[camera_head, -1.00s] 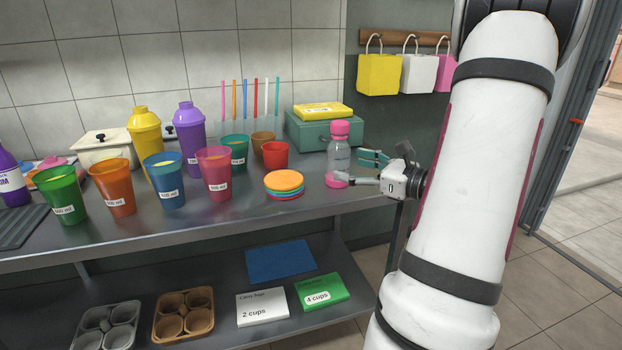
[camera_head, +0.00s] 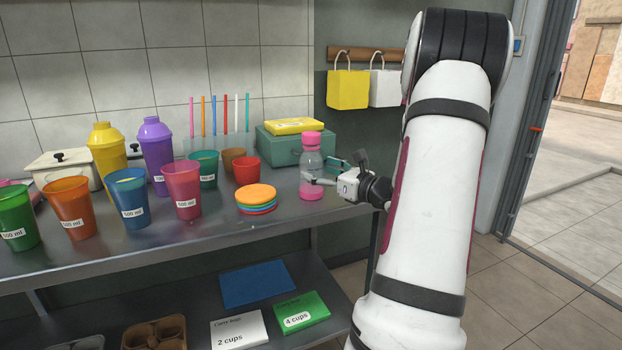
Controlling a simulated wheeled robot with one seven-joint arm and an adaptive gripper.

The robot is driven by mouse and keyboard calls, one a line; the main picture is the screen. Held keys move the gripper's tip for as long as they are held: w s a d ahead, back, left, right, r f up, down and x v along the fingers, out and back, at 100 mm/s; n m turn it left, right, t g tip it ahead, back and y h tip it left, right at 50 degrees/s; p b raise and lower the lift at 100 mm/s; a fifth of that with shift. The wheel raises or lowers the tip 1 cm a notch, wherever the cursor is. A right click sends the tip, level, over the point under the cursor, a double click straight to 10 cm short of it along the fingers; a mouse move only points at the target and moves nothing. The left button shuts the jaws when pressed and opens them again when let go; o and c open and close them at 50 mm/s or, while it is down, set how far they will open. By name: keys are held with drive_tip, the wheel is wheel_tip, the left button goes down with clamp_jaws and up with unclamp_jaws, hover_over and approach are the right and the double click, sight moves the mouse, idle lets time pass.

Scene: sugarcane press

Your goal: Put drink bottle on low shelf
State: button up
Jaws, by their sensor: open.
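The drink bottle (camera_head: 311,161) is clear with a pink cap and a pink base. It stands upright near the right end of the upper metal counter (camera_head: 225,228). My gripper (camera_head: 323,172) is open at the bottle's right side. One finger reaches across the front of the bottle and the other is at its right, partly behind it. I cannot tell whether either finger touches it. The low shelf (camera_head: 188,302) is the dark surface under the counter.
On the low shelf are a blue mat (camera_head: 257,284), a white box (camera_head: 239,329), a green box (camera_head: 301,312) and a brown cup carrier (camera_head: 155,334). Stacked coloured lids (camera_head: 256,197) and a red cup (camera_head: 247,170) stand left of the bottle. A teal box (camera_head: 290,145) is behind it.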

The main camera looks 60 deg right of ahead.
sight(319, 169)
drive_tip(key=shift+w+d+b, duration=0.2)
drive_tip(key=shift+w+b, duration=0.05)
drive_tip(key=shift+w, duration=0.7)
drive_tip(key=shift+w+d+b, duration=0.15)
drive_tip(key=shift+w+b, duration=0.05)
drive_tip(key=shift+w, duration=0.75)
drive_tip(key=c, duration=1.4)
drive_tip(key=shift+r, duration=0.15)
